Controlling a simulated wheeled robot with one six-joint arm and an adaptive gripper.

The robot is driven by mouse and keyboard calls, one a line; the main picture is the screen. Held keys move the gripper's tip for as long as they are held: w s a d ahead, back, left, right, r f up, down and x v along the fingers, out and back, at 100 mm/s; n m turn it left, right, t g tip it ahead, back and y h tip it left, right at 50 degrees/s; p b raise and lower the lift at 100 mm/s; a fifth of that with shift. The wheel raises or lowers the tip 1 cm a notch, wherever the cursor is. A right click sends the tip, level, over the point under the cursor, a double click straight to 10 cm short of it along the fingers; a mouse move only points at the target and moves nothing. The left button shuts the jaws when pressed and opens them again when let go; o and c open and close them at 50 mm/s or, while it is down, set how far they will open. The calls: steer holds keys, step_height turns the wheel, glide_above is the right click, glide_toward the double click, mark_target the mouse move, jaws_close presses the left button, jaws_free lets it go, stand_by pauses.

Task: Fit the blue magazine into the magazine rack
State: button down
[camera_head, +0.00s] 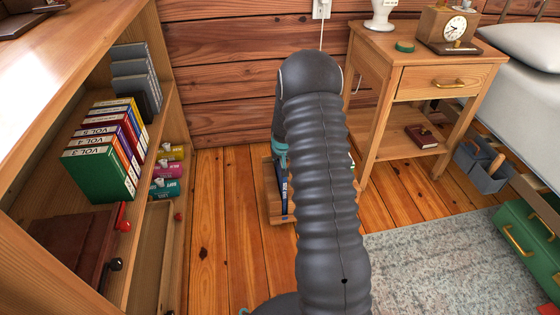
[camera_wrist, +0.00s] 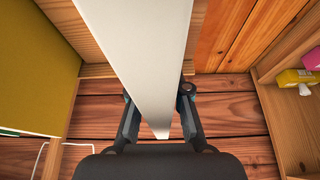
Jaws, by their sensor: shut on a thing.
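My gripper (camera_wrist: 160,112) is shut on a thin slab with a long pale edge (camera_wrist: 148,60), which looks like the page edge of the blue magazine. The wooden magazine rack (camera_head: 267,190) stands on the floor, largely hidden behind my arm in the head view. A narrow dark blue strip, likely the magazine's side (camera_head: 283,190), shows within the rack's outline there. In the wrist view, rack wood (camera_wrist: 70,22) lies left of the pale edge, with a flat olive-yellow panel (camera_wrist: 38,65) beyond. I cannot tell how deep the magazine sits or whether it touches the rack's bottom.
An open bookcase (camera_head: 175,110) with books and small coloured boxes stands at left. A nightstand (camera_head: 430,60) with a clock stands at right, close to the rack. A grey rug (camera_head: 430,260) lies in front. Bare floor (camera_head: 220,230) separates bookcase and rack.

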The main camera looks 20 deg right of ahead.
steer(key=c, duration=1.1)
jaws_free()
steer(key=shift+c, duration=0.2)
steer(key=p+v, duration=0.1)
steer(key=v, duration=1.1)
steer(key=shift+r+p, duration=0.4)
steer(key=s+a+r+n, duration=0.1)
steer(key=s+a+r, duration=0.55)
steer(key=r, duration=0.25)
steer(key=s+a+r+n, duration=0.1)
steer(key=s+a+r, duration=0.4)
steer(key=s+r, duration=0.35)
steer(key=s+a+r, duration=0.2)
steer(key=s+a, duration=0.1)
steer(key=s, duration=0.6)
steer(key=s+a+r+n+t+y, duration=0.1)
steer(key=s+a+r, duration=0.2)
steer(key=s, duration=0.7)
steer(key=shift+a, duration=0.35)
